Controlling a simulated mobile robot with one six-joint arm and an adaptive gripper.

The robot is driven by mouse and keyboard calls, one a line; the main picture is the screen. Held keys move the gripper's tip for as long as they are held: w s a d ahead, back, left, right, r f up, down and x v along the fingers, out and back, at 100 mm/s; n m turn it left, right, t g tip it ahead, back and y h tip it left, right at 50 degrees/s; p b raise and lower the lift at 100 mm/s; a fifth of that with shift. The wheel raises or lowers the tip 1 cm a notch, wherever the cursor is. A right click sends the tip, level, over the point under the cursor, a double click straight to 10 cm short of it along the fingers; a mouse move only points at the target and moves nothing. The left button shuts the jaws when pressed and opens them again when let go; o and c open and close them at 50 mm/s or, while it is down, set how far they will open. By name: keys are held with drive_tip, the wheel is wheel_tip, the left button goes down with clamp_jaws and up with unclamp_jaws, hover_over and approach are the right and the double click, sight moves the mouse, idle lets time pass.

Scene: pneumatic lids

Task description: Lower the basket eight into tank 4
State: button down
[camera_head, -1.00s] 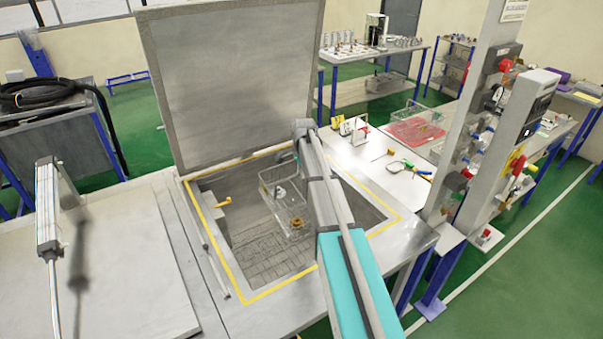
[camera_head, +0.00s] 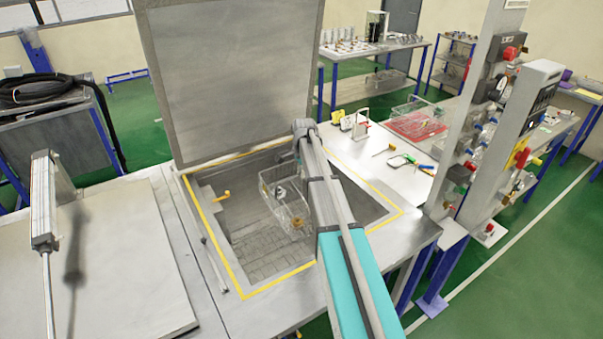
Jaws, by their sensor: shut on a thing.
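The open tank (camera_head: 212,206) has a yellow-edged rim, and its large grey lid (camera_head: 235,75) stands raised at the back. No tank number can be read. The wire basket (camera_head: 283,206) is inside the tank opening, at its middle, with small parts in it, one of them brass-coloured. It hangs slightly tilted in the picture, and I cannot tell how far it is above the mesh floor (camera_head: 275,262). My gripper (camera_head: 299,160) is at the end of my arm above the basket, shut on it. My arm hides the fingers and the basket's right side.
A closed lid (camera_head: 120,265) with an upright cylinder (camera_head: 43,200) lies to the left. On the right, a bench top (camera_head: 385,165) holds small tools and a red tray (camera_head: 418,125). A post with valves and a control box (camera_head: 530,100) stands at the right.

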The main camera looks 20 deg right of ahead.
sight(302, 212)
drive_tip(key=shift+a+f+b, duration=0.1)
drive_tip(key=shift+f+b, duration=9.45)
drive_tip(key=shift+f, duration=0.15)
drive_tip(key=shift+f+b, duration=1.1)
drive_tip(key=shift+s+f+b, duration=0.2)
drive_tip(key=shift+f+b, duration=0.3)
drive_tip(key=shift+b, duration=0.1)
